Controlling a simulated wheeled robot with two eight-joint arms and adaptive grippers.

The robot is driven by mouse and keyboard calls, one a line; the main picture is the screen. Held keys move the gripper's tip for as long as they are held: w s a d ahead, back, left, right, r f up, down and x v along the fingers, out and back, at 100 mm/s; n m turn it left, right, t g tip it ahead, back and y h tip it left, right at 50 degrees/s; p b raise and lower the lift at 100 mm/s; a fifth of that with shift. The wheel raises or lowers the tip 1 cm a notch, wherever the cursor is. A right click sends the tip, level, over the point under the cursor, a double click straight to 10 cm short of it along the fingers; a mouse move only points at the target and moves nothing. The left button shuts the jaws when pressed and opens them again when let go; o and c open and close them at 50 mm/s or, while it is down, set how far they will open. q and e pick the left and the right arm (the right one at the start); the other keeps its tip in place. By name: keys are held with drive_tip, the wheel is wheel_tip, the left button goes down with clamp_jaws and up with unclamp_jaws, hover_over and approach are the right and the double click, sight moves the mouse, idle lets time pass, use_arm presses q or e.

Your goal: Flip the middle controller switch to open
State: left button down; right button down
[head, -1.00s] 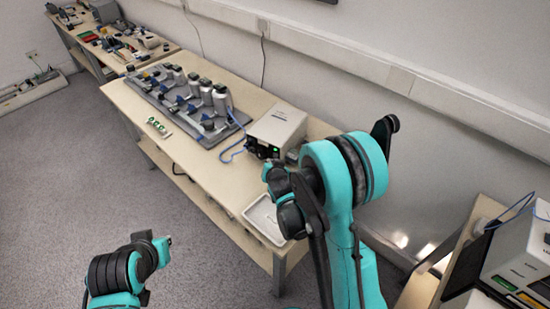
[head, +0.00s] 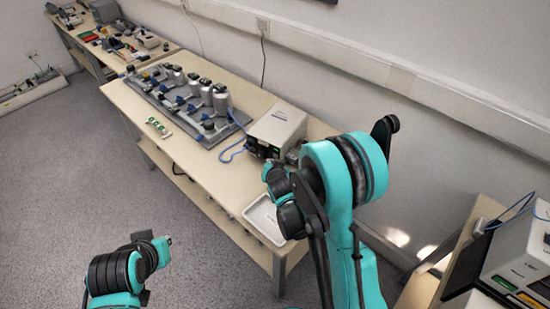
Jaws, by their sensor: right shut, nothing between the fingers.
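The middle controller is a pale grey box (head: 279,124) on the long wooden table, near its right end. Its dark front panel has a small green light and faces my right arm. Its switch is too small and too hidden to make out. My right gripper (head: 273,164) is dark and small, close to the lower front of the box, and partly hidden by my arm. It is shut and empty. I cannot tell whether it touches the panel. My left arm shows at the bottom left, but its gripper is not in view.
A grey rig with several cylinders (head: 205,95) stands left of the box, joined by a blue cable. A white tray (head: 262,222) lies at the table's near right end. Small green parts (head: 158,127) lie at the front edge. Another instrument (head: 520,262) stands at far right.

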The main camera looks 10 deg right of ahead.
drive_tip(key=shift+w+d, duration=0.3)
drive_tip(key=shift+d, duration=0.05)
drive_tip(key=shift+w+d, duration=0.15)
drive_tip(key=shift+w, duration=0.05)
idle(0.9)
drive_tip(key=shift+s, duration=0.1)
drive_tip(key=shift+s+a, duration=0.45)
drive_tip(key=shift+a, duration=0.05)
drive_tip(key=shift+s+a+r, duration=0.2)
drive_tip(key=shift+s+a, duration=0.7)
drive_tip(key=shift+s+a+r, duration=0.15)
drive_tip(key=shift+s+a, duration=0.7)
